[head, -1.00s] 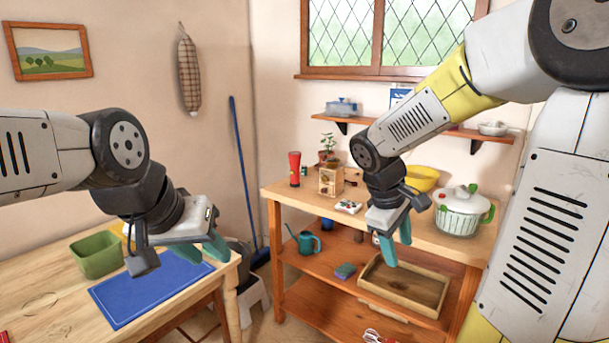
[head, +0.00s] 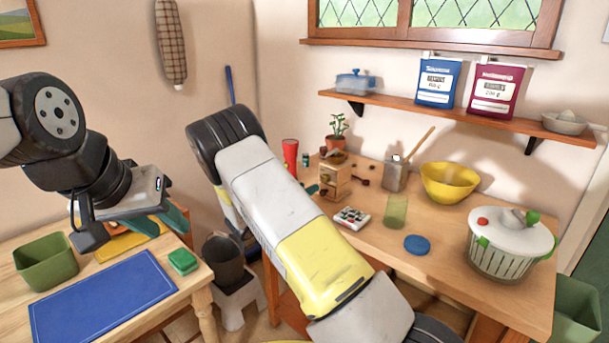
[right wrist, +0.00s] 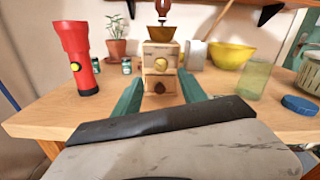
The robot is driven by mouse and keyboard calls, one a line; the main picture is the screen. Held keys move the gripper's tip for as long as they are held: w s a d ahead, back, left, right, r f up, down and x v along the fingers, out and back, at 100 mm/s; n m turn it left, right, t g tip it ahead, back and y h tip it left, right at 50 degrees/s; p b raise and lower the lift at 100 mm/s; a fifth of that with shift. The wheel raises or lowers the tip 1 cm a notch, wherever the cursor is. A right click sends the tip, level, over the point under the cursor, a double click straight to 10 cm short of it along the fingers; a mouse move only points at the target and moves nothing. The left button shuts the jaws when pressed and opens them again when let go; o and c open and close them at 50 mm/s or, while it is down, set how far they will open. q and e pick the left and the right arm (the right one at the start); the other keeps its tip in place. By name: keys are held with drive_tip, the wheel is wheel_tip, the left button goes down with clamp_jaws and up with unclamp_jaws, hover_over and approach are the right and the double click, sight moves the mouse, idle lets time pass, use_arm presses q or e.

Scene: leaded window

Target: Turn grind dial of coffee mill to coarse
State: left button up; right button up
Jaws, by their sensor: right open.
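The coffee mill (head: 335,181) is a pale wooden box with a brown bowl-shaped top, standing upright on the wooden bench. In the right wrist view the mill (right wrist: 150,51) faces me, with a round yellowish piece on its upper front and a drawer-like part with a round knob below. I cannot make out dial marks. My right gripper (right wrist: 160,78) is open and empty, its teal fingers apart in front of the mill's lower part; my own arm mostly hides it in the head view. My left gripper (head: 172,222) hangs above the left table, apart from the mill.
A red flashlight (right wrist: 76,58) stands left of the mill, with small jars and a potted plant (right wrist: 116,38) behind. A green glass (head: 395,211), blue lid (head: 417,244), yellow bowl (head: 448,182) and salad spinner (head: 505,246) stand to the right. A small patterned box (head: 352,218) lies in front.

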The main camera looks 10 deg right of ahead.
sight(323, 178)
drive_tip(key=x, duration=0.7)
drive_tip(key=shift+w+d, duration=0.2)
drive_tip(key=shift+d, duration=0.1)
clamp_jaws()
